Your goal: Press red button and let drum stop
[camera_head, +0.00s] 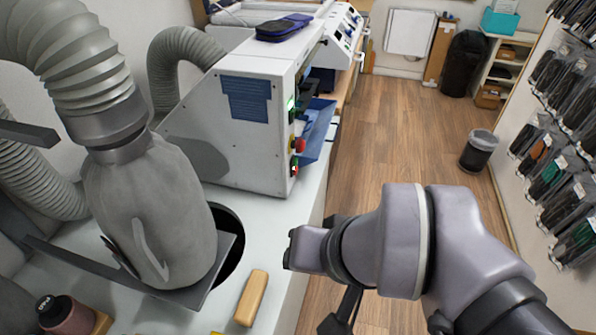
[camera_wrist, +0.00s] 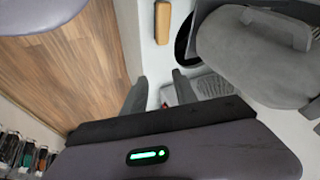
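A red button (camera_head: 300,145) sticks out from the control panel on the right edge of the white machine (camera_head: 240,125). A second small red control sits just below it, with a green one under that. A green light glows higher on the same panel. I cannot make out a drum for certain or tell whether anything turns. My gripper (camera_wrist: 160,88) shows in the wrist view with its two dark fingers apart and no object clearly held. In the head view it is partly hidden behind my arm, below and to the right of the panel, apart from the button.
A tan block (camera_head: 251,298) lies on the white bench. The wooden floor (camera_head: 400,130) is open to the right. A bin (camera_head: 478,150) and hanging packets line the far right.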

